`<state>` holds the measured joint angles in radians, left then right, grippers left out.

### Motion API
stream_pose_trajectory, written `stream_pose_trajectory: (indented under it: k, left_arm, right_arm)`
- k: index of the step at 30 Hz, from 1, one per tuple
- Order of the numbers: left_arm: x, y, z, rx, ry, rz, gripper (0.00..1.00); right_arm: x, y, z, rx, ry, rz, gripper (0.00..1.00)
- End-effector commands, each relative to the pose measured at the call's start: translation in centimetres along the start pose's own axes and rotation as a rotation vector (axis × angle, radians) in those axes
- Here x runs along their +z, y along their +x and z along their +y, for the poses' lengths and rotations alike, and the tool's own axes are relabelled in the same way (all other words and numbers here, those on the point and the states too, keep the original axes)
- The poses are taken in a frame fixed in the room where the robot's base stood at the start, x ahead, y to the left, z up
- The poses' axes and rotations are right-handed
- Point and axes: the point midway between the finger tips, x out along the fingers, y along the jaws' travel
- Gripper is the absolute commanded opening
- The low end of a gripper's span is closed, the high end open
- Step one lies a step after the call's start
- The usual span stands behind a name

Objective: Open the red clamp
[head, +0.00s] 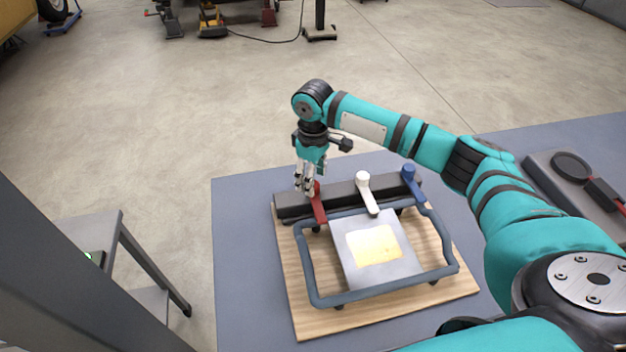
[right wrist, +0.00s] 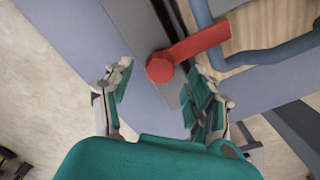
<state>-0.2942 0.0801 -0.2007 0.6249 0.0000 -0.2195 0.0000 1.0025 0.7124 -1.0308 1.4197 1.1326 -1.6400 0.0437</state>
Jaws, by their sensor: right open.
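The red clamp (head: 319,207) is a lever with a round end, at the left end of a dark bar (head: 342,194) on a wooden board (head: 294,295). Its arm points toward the blue-grey frame (head: 308,262). My right gripper (head: 305,188) is above the clamp's round end, pointing down, open and empty. In the right wrist view the red clamp (right wrist: 197,48) has its round end between the directions of the two spread fingers (right wrist: 160,82), nearer the right finger. I cannot tell whether they touch. My left gripper is out of view.
A white clamp (head: 367,190) and a blue clamp (head: 412,183) sit farther right on the bar. A metal plate with a yellowish patch (head: 375,247) lies inside the frame. A grey case (head: 570,180) is at right. The blue-grey table (head: 240,240) is clear left of the board.

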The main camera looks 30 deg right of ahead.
Motion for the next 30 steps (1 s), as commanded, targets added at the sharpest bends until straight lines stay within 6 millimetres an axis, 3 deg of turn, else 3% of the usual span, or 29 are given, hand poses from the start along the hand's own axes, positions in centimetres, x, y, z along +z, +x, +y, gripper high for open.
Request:
stream_pose_trajectory:
  k: [6, 16, 27, 30]
  left_arm:
    - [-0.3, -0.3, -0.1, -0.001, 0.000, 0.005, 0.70]
    - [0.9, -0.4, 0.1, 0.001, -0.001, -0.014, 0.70]
    - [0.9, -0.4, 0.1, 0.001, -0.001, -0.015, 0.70]
    - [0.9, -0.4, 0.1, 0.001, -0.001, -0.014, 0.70]
  right_arm:
    - [0.0, 2.1, 0.0, -0.001, 0.000, 0.000, 0.57]
    - [0.0, 2.5, 0.0, 0.000, 0.000, 0.000, 0.57]
    - [0.0, 2.4, 0.0, 0.000, 0.000, 0.000, 0.09]
    - [0.0, 2.4, 0.0, 0.000, 0.000, 0.001, 0.00]
